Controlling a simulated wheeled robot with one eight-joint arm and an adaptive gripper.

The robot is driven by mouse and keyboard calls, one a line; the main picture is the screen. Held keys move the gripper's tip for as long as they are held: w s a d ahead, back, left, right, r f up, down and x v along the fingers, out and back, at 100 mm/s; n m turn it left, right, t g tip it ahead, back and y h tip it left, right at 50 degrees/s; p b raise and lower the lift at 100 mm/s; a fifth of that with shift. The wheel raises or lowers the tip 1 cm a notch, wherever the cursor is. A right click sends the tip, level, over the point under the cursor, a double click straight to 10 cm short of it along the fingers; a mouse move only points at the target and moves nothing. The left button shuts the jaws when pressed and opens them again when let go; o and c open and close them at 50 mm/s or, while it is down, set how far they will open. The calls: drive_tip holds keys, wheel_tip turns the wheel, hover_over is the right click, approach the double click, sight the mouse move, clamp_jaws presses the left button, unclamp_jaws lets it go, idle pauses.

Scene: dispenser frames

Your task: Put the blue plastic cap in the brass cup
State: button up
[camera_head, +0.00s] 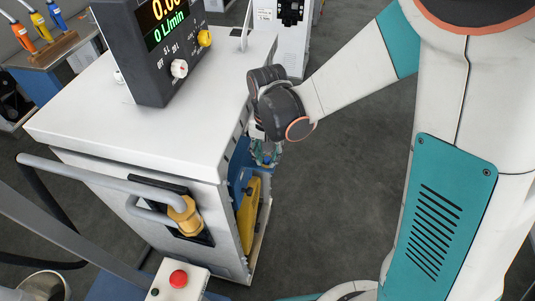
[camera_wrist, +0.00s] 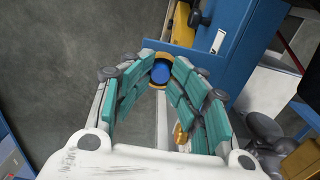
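My gripper (camera_wrist: 164,68) has teal fingers that lean inward in the wrist view. A round blue disc (camera_wrist: 161,71), which looks like the blue cap, shows between the fingertips. A brass-yellow ring (camera_wrist: 161,86) surrounds it, perhaps the brass cup's rim. I cannot tell whether the fingers touch either one or whether the cap sits inside the ring. In the head view my gripper (camera_head: 265,153) hangs at the cabinet's right side, partly hidden by my wrist. The cap and cup cannot be made out there.
A white cabinet (camera_head: 160,125) carries a dark flow display (camera_head: 160,50). Its right side has a blue panel (camera_head: 237,182) and a yellow part (camera_head: 249,215) close to my gripper. A brass fitting (camera_head: 185,215) with a grey hose is on the front. Floor to the right is clear.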

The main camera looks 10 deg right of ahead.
sight(267, 159)
wheel_tip(267, 159, up, 13)
drive_tip(key=p, duration=0.9)
drive_tip(key=shift+r, duration=0.1)
idle(0.7)
